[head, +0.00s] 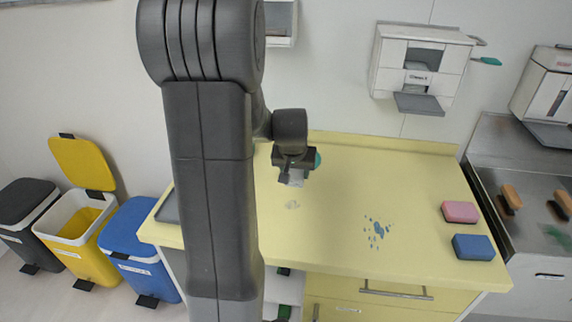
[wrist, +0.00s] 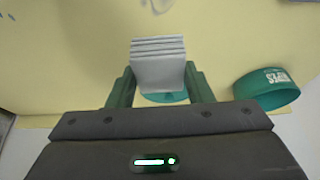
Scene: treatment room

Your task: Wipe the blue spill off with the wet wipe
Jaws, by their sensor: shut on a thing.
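The blue spill (head: 376,231) is a patch of scattered blue drops on the yellow counter (head: 420,190), right of my gripper (head: 293,172) in the head view. My gripper is shut on a folded, whitish-grey wipe (head: 295,179), apart from the spill and nearer the wall. In the wrist view, the layered wipe (wrist: 158,62) sits between the green fingers of my gripper (wrist: 160,85). A teal wipes tub (wrist: 267,89) stands beside it on the right; part of it shows behind my gripper in the head view (head: 318,159).
A pale patch (head: 292,205) lies on the counter below my gripper. A pink sponge (head: 460,212) and a blue sponge (head: 474,247) lie at the counter's right end. A dispenser (head: 421,65) hangs above. Black, yellow and blue bins stand left; the yellow bin (head: 72,226) is open.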

